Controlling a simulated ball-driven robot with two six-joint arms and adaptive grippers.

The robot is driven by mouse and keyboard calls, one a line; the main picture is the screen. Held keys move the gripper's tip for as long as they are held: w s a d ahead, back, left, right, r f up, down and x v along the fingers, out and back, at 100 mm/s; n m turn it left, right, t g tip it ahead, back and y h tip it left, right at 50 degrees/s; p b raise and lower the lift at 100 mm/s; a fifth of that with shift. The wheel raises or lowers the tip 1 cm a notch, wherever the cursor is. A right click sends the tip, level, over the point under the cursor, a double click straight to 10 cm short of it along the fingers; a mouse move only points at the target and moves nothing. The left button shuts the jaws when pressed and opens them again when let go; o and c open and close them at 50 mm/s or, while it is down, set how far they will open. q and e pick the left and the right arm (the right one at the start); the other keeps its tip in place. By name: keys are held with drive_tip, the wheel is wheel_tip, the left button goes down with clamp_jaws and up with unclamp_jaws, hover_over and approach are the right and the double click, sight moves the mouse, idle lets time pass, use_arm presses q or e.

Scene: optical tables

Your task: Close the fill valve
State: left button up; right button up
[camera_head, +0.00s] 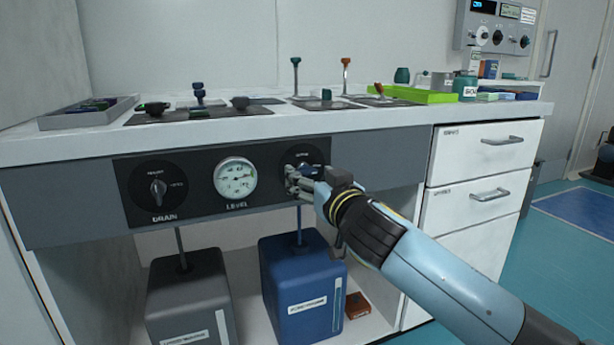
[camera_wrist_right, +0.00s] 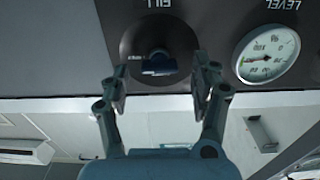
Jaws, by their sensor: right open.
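The fill valve is a dark round dial with a blue-grey knob (camera_wrist_right: 158,62) in the right wrist view, under the upside-down word FILL. In the head view its dial (camera_head: 304,153) is at the right end of the black panel, and my gripper partly hides it. My right gripper (camera_head: 294,178) is at the panel in front of the dial. In the right wrist view my right gripper (camera_wrist_right: 160,88) is open, with one finger on each side of the knob's lower part and gaps showing. I cannot tell how deep the knob sits between them. My left gripper is not in view.
The LEVEL gauge (camera_head: 236,177) and the DRAIN knob (camera_head: 158,188) are left of the fill valve. A grey tank (camera_head: 190,295) and a blue tank (camera_head: 302,285) stand below. The countertop (camera_head: 385,117) overhangs the panel. White drawers (camera_head: 480,150) are at the right.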

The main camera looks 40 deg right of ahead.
drive_tip(key=shift+w+d, duration=0.15)
drive_tip(key=shift+w, duration=0.5)
drive_tip(key=c, duration=1.2)
